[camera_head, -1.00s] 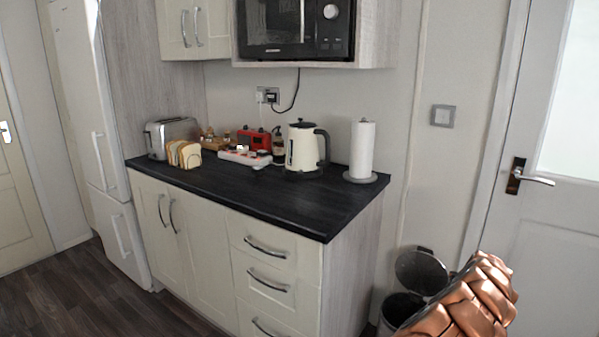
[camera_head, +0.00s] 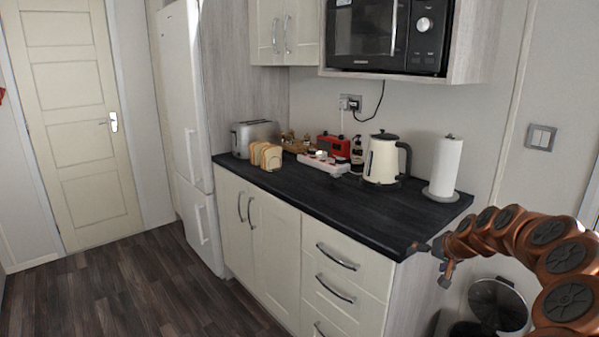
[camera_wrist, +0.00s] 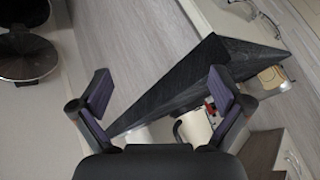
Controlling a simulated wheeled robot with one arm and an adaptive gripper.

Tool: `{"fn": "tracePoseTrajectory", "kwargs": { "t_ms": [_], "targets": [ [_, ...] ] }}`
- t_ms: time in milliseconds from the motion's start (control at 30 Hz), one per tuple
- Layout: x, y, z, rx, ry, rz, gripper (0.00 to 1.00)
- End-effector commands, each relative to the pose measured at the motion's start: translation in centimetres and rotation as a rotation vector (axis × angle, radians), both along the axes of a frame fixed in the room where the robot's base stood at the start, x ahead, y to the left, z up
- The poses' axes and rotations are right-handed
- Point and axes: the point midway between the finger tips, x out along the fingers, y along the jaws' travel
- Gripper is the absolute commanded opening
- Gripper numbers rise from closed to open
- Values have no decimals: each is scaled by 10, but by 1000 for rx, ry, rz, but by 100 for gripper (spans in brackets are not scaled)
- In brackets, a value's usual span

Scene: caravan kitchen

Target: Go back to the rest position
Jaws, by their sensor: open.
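My gripper (camera_head: 437,262) is at the end of my copper-coloured arm, at the lower right of the head view, near the front right corner of the dark worktop (camera_head: 300,195). In the wrist view my gripper (camera_wrist: 160,95) shows two dark fingers spread wide apart with nothing between them. The dark worktop edge (camera_wrist: 170,85) lies beyond the fingers, and the cream kettle (camera_wrist: 195,127) shows behind the right finger. Whether the gripper touches the worktop corner cannot be told.
A kettle (camera_head: 383,160), paper towel roll (camera_head: 445,168), toaster (camera_head: 255,137) and bread slices (camera_head: 266,155) stand on the worktop. An open bin (camera_head: 497,305) is below my arm. A microwave (camera_head: 385,35) hangs above. The floor at left (camera_head: 120,290) is clear.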

Motion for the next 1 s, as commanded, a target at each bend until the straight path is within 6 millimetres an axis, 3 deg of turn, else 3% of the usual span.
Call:
{"fn": "tracePoseTrajectory", "kwargs": {
  "t_ms": [33, 200, 400, 500, 700, 1000],
  "targets": [
    [-6, 24, 20, 4, 2, 44, 100],
    [-43, 100, 57, 13, 54, 186, 100],
    [-106, 170, 89, -10, 135, 329, 100],
    [-141, 195, 100, -35, 183, 384, 100],
    [-220, 228, 110, -95, 298, 467, 100],
    [-343, 236, 109, -200, 497, 498, 100]
  ]
}}
